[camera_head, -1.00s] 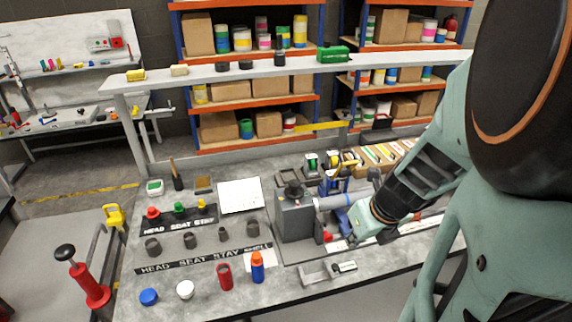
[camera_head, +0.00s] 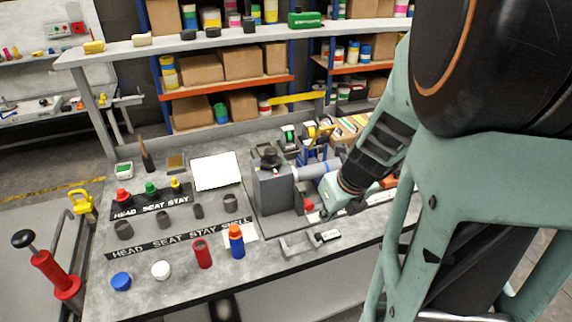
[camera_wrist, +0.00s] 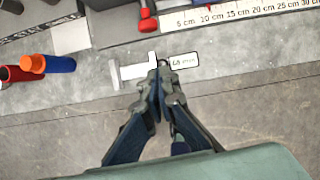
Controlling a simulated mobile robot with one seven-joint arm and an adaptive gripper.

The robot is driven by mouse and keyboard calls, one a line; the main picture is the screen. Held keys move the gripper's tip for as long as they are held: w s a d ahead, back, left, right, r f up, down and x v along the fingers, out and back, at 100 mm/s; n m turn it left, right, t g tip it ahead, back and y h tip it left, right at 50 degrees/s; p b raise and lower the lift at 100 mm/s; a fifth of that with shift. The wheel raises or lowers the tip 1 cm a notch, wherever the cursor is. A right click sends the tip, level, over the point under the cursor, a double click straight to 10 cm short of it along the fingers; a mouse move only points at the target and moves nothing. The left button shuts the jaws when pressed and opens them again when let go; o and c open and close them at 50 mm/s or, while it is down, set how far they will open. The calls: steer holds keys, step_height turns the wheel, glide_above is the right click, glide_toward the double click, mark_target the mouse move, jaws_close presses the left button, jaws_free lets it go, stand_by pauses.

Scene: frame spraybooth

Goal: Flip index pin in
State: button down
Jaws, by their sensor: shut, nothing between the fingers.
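My gripper (camera_wrist: 160,68) is shut and empty, above the caliper and apart from the red end. In the head view the fingers are not clearly seen past my wrist. I cannot tell whether the pin is in or out.
A caliper (camera_head: 298,244) lies in front of the fixture. A red tube (camera_head: 202,253) and a blue bottle with an orange cap (camera_head: 237,242) stand left of it. A ruler (camera_wrist: 240,14) runs along the fixture base.

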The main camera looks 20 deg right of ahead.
mark_target(312, 204)
steer(key=w, duration=0.1)
steer(key=w+f+b, duration=0.1)
steer(key=w+f, duration=0.1)
steer(key=shift+w+a+f, duration=0.2)
steer(key=shift+w+f, duration=0.05)
steer(key=shift+w, duration=0.8)
steer(key=shift+w+p, duration=0.65)
steer(key=shift+w, duration=0.45)
steer(key=shift+a+r, duration=0.1)
